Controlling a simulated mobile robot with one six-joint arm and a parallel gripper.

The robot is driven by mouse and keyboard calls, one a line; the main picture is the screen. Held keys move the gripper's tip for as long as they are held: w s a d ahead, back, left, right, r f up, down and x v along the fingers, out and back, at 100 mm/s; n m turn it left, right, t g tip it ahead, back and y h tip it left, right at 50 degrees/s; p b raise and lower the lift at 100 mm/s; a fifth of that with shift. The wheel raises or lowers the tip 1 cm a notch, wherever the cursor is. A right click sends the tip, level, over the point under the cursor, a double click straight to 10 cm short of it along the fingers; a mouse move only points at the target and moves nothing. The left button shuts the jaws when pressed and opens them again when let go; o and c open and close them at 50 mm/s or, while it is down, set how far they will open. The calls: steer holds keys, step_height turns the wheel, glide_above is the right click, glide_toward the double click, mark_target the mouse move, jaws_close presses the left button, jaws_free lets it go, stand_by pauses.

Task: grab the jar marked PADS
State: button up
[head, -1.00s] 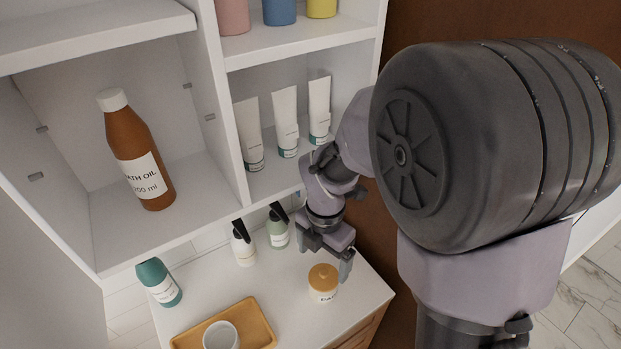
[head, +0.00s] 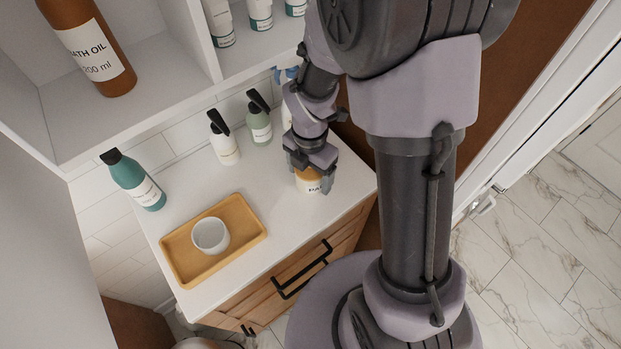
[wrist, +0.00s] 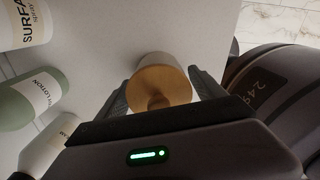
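The jar marked PADS (head: 310,184) is white with a tan wooden lid. In the wrist view the round lid and knob of the jar (wrist: 160,84) show between the two fingers. My gripper (head: 311,178) is over the jar, pointing down, with its fingers on either side of it. In the wrist view my gripper (wrist: 160,92) is open, with a small gap visible beside the lid. Part of the jar is hidden by the gripper in the head view.
A white pump bottle (head: 223,142), a green pump bottle (head: 260,128) and a teal bottle (head: 137,182) stand along the wall. A tan tray (head: 188,266) holds a white cup (head: 210,235). The shelf unit (head: 130,112) overhangs the counter (head: 290,231).

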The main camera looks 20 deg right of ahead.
jaws_close()
steer(key=shift+r, duration=0.1)
